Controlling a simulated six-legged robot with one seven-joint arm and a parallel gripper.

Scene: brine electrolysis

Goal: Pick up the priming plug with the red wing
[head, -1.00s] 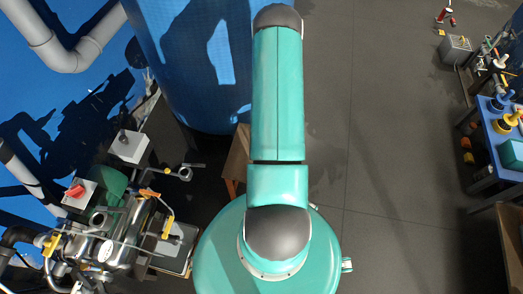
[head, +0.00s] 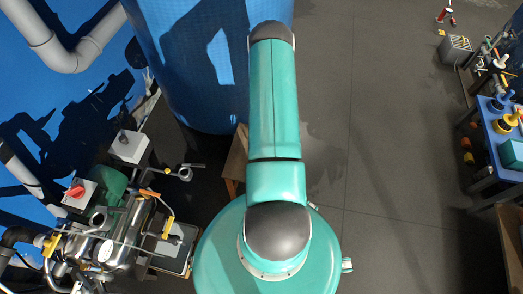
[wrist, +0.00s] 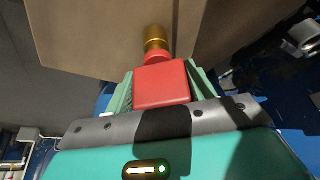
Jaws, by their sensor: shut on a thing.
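The priming plug shows in the wrist view as a red wing (wrist: 161,84) with a brass-coloured threaded end (wrist: 155,38) beyond it. My gripper (wrist: 160,82) is shut on the red wing, with a green finger on each side of it. The brass end lies in front of a brown board-like surface (wrist: 95,40). I cannot tell whether the plug touches that surface. In the head view my arm hides the gripper and the plug.
Metal pipework with yellow and orange handles (head: 110,245) stands at the lower left. A large blue tank (head: 200,70) is behind my arm. A blue bench (head: 500,135) with several parts is at the right. The grey floor (head: 375,150) between is clear.

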